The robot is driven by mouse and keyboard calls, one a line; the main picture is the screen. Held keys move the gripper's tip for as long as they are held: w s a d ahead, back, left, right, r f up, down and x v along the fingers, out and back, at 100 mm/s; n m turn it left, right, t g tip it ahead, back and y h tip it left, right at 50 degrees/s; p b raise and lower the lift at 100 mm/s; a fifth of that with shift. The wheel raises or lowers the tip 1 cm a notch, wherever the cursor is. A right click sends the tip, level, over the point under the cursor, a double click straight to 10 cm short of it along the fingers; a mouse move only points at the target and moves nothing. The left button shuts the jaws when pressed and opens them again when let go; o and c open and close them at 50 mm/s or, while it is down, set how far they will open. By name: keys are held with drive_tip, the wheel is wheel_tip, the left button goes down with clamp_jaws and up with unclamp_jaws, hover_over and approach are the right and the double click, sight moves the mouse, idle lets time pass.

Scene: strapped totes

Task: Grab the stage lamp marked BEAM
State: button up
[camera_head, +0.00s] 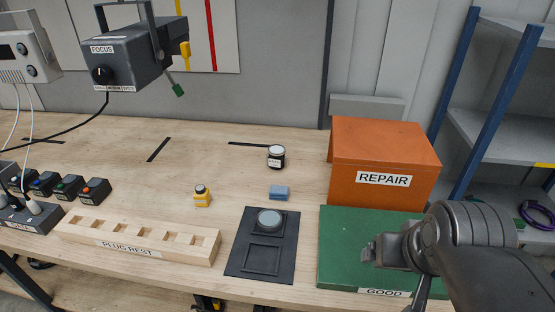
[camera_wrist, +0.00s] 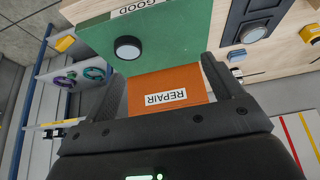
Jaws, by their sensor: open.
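A dark grey stage lamp (camera_head: 130,55) hangs from a yoke at the upper left of the head view. Its knob is labelled FOCUS, and a smaller label under it is too small to read. I see no legible BEAM mark. A black cable runs from it to the left, and a green-tipped piece hangs at its right. My gripper (camera_head: 372,252) is open and empty over the green GOOD board, far to the right of the lamp. In the wrist view my two fingers (camera_wrist: 164,70) stand apart, with the orange REPAIR box between them. The lamp is not in the wrist view.
The green board (camera_head: 350,225) and orange REPAIR box (camera_head: 383,160) stand right. A dark round piece (camera_wrist: 128,47) lies on the board. A black tray (camera_head: 238,250), plug rest (camera_head: 130,243), jar (camera_head: 276,157), yellow bottle (camera_head: 202,197) and blue block (camera_head: 279,192) occupy the bench.

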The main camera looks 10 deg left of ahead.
drive_tip(key=shift+c, duration=0.4)
drive_tip(key=w+a+r+n, duration=0.1)
drive_tip(key=w+a+r, duration=0.1)
drive_tip(key=w, duration=0.6)
drive_tip(key=w+a+r+n, duration=0.1)
drive_tip(key=w+a+r, duration=0.15)
drive_tip(key=w, duration=0.45)
drive_tip(key=n+y, duration=0.2)
drive_tip(key=n, duration=0.1)
hover_over(278, 151)
drive_tip(key=s+d, duration=0.2)
drive_tip(key=s, duration=0.3)
wheel_tip(278, 151, down, 12)
drive_tip(key=shift+t, duration=0.3)
drive_tip(key=x, duration=0.5)
drive_tip(key=shift+a+r, duration=0.15)
drive_tip(key=shift+a, duration=0.1)
drive_tip(key=shift+x, duration=3.2)
drive_tip(key=shift+w+a+r, duration=0.1)
drive_tip(key=shift+w, duration=0.05)
